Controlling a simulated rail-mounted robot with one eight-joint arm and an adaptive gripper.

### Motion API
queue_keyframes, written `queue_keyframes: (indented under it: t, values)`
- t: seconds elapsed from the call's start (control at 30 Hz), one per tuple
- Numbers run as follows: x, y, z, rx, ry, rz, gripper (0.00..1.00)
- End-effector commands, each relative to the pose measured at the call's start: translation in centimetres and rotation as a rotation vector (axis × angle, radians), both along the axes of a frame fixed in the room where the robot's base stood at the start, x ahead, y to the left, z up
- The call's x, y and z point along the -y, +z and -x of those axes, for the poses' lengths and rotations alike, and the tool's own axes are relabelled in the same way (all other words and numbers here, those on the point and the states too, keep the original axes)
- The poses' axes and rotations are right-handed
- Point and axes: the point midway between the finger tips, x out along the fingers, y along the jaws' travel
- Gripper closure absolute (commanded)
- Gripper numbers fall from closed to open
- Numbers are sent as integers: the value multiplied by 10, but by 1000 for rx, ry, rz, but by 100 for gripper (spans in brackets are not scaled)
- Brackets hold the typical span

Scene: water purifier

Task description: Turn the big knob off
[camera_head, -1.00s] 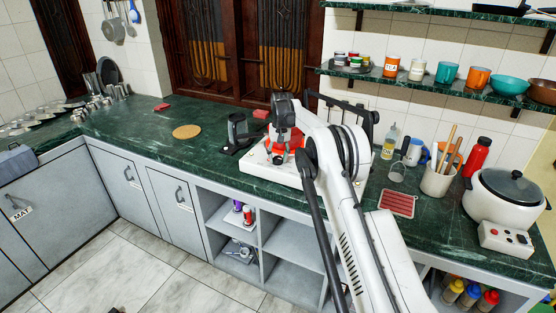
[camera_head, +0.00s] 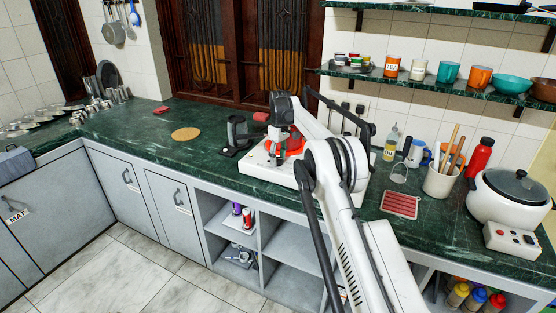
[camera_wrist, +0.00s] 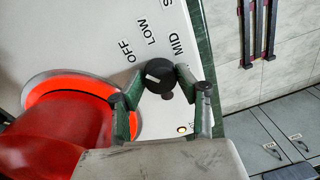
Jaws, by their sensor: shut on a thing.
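The big knob (camera_wrist: 160,76) is round and black with a white mark, on the white stove panel (camera_wrist: 95,30). The labels OFF, LOW and MID stand beside it. The mark sits on the knob's left side; I cannot tell exactly which label it points at. My gripper (camera_wrist: 158,84) is shut on the knob, one finger on each side. In the head view the white stove (camera_head: 256,172) stands on the counter under my arm, which hides the knob there.
A red vessel (camera_wrist: 45,138) sits on the glowing red burner (camera_wrist: 70,86), close to my left finger. A dark device (camera_head: 236,132) stands left of the stove. A red rack (camera_head: 401,204) lies to its right. The counter farther left is mostly clear.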

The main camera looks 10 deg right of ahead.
Motion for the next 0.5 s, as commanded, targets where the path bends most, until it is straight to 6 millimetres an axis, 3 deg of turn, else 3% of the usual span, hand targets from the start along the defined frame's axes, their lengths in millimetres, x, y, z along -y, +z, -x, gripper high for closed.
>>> queue_keyframes:
  t: [0.5]
  values:
    - [0, 0, 0, 1, 40, 0, 94]
